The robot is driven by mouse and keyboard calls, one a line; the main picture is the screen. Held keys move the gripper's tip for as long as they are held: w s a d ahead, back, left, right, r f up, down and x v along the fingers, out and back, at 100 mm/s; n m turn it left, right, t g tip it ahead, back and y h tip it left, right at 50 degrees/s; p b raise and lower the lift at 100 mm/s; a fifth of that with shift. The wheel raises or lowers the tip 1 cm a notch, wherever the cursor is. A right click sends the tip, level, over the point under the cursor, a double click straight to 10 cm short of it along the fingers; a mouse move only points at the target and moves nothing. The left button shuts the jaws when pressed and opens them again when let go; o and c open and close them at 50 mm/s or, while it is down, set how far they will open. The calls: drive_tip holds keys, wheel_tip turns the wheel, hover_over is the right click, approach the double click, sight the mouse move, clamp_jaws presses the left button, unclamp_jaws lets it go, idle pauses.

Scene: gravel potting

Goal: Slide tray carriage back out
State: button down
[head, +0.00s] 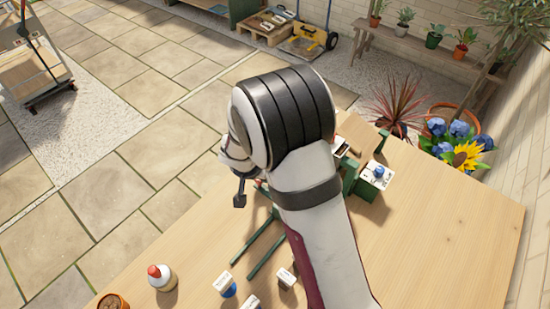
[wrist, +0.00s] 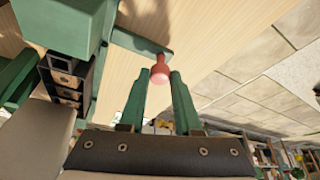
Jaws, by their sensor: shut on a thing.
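In the wrist view my gripper (wrist: 161,78) has its two green fingers closed on a red knob (wrist: 160,66). The knob joins a flat green bar (wrist: 130,42), which seems to be part of the tray carriage. A large green block (wrist: 62,22) stands left of the fingers, with a dark slotted part below it. In the head view two green rails (head: 265,248) lie on the table, partly behind my arm. A green stand (head: 350,178) shows right of the arm.
On the wooden table (head: 440,230) stand a white bottle with a red cap (head: 162,277), a terracotta pot (head: 112,302), several small white-labelled items (head: 224,283) and a white block with a blue top (head: 376,175). The table's right side is clear. Flowers (head: 460,142) stand beyond the far edge.

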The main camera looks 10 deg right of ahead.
drive_tip(key=s+a, duration=1)
drive_tip(key=shift+s+a, duration=0.3)
drive_tip(key=c, duration=0.6)
unclamp_jaws()
drive_tip(key=shift+r, duration=0.1)
drive_tip(key=v, duration=1.5)
drive_tip(key=shift+s+r, duration=0.1)
drive_tip(key=shift+r, duration=0.2)
drive_tip(key=shift+d, duration=0.1)
